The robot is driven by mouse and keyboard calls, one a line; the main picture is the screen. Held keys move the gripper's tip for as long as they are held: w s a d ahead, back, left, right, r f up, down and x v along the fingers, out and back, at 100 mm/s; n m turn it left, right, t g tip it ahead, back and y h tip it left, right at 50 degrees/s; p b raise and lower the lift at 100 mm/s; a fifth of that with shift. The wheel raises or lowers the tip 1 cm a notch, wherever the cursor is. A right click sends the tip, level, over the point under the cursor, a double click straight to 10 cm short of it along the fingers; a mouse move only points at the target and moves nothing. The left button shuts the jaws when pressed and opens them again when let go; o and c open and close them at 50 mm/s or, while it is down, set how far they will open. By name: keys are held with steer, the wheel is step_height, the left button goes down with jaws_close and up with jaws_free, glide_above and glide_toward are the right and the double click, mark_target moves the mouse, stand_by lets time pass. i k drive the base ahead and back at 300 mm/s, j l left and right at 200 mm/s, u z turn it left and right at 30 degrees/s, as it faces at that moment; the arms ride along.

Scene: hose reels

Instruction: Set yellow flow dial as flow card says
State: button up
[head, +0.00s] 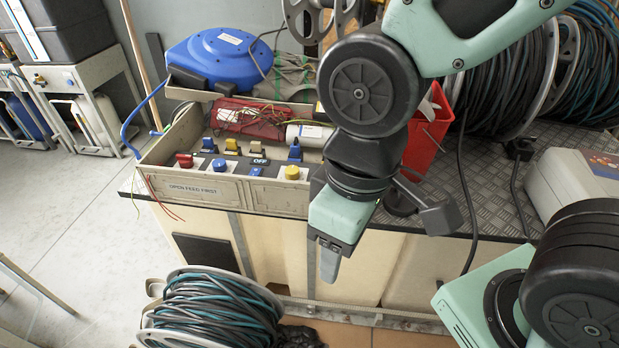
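A round yellow dial (292,172) sits at the right end of the control box's front ledge; I cannot make out its setting. My gripper (330,262) points down in front of the box, to the right of and nearer than the dial, apart from it. Its fingers are seen nearly edge-on, so I cannot tell whether it is open or shut. No card with a readable flow setting shows.
A red knob (185,160) and a blue knob (220,164) share the ledge, with several small levers behind. A blue hose reel (217,60) stands behind the box. A red bin (428,132) is right of my wrist. A cable drum (215,312) stands on the floor in front.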

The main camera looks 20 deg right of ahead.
mark_target(292, 172)
steer(key=z, duration=3.55)
steer(key=u, duration=2.75)
steer(key=i+j+u, duration=0.1)
steer(key=j+u, duration=0.2)
steer(key=i+j+u, duration=0.1)
steer(key=j+u, duration=0.15)
